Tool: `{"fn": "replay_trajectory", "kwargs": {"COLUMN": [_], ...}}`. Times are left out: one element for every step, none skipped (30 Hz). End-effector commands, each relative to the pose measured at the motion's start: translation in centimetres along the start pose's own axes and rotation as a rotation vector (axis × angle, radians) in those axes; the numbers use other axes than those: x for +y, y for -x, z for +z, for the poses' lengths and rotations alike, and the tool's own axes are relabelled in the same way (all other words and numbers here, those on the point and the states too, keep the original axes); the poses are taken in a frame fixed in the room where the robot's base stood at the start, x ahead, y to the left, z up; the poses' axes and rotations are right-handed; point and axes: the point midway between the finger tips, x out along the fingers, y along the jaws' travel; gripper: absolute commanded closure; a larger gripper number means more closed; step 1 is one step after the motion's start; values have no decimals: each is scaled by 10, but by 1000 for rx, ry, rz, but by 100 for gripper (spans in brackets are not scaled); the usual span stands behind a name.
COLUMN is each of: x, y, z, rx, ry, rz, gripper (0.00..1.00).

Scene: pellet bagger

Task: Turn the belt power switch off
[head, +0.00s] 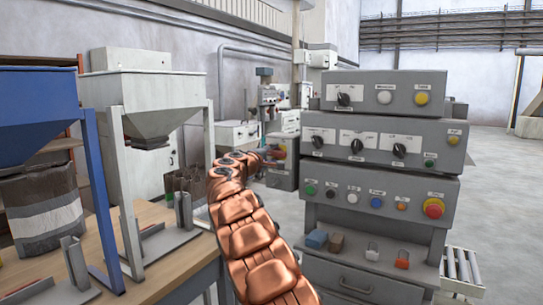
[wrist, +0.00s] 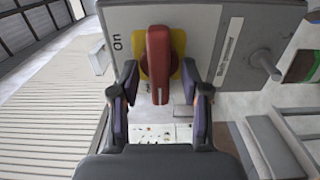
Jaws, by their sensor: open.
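The belt power switch (wrist: 158,65) is a red rotary handle on a yellow plate (wrist: 177,45), mounted on a grey box (wrist: 215,40) in the wrist view. The handle runs up and down in that picture. The word "On" shows sideways at its left; a small label near its lower end is too small to read. My gripper (wrist: 158,92) is open, one finger on each side of the handle's lower end, with gaps showing. In the head view, my gripper (head: 268,160) is small at the end of my copper-coloured arm, by the grey switch box (head: 281,178).
A grey control console (head: 380,135) with knobs and buttons stands close on the right. A hopper on a grey frame (head: 145,95) and a wooden table (head: 165,262) are on the left. A roller conveyor (head: 463,270) lies at the lower right. Open floor (head: 500,190) lies beyond the console.

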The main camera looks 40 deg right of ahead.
Motion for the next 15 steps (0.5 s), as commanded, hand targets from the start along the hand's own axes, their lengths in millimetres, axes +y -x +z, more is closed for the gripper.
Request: {"fn": "replay_trajectory", "kwargs": {"x": [0, 0, 0, 0, 0, 0, 0, 1, 1, 1, 2, 2, 2, 1, 0], "y": [1, 1, 1, 1, 2, 2, 2, 3, 4, 6, 8, 10, 13, 15, 19], "z": [-1, -2, -2, -2, -2, -2, -2, -3, -3, -3, -3, -4, -4, -4, -4], "rx": [2, 3, 3, 3, 4, 4, 4, 4, 5, 6, 6, 7, 7, 7, 6], "ry": [0, 0, 0, 0, 0, 0, 0, 0, 0, 0, 0, 0, 0, 2, 3], "rz": [0, 0, 1, 1, 1, 1, 1, 1, 1, 2, 2, 3, 2, 2, 1], "gripper": [54, 54, 54, 54, 54, 54, 54, 54, 54, 54, 54, 54, 54, 54, 54]}}
